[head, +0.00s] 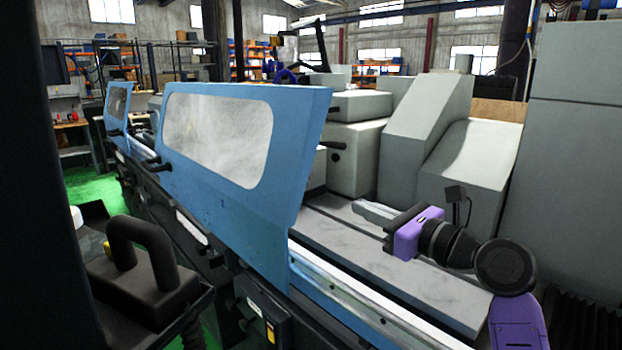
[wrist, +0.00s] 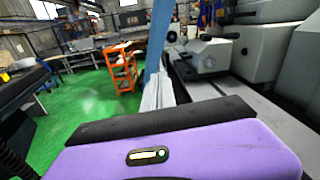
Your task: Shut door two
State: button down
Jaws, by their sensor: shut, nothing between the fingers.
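A large blue sliding door (head: 290,150) with a cloudy window stands at the front of the grinder in the head view. A black handle (head: 155,164) is near its left end. A smaller-looking blue door (head: 117,108) with a window stands farther left. My gripper (head: 362,207), with a purple body, is shut and empty. It is right of the large door, over the grinder's bed, and appears apart from the door. In the wrist view, my gripper fingers (wrist: 157,90) point toward a blue door edge (wrist: 159,40).
The grey machine housing (head: 430,130) rises behind the bed. A metal rail (head: 350,305) runs along the front. A black handled block (head: 145,270) is at lower left. The green floor (wrist: 95,98) is open left of the machine, with an orange cart (wrist: 120,70).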

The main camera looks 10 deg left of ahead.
notch_tip(320, 180, up, 4)
jog(key=g, duration=0.1)
jog(key=p, duration=0.1)
send_near(301, 166)
jog(key=shift+y, duration=0.4)
jog(key=x, duration=0.4)
jog(key=f+x, duration=0.1)
jog(key=x, duration=0.1)
jog(key=shift+w+a, duration=0.25)
jog(key=shift+w, duration=0.15)
jog(key=shift+a+r, duration=0.1)
jog(key=shift+r, duration=0.05)
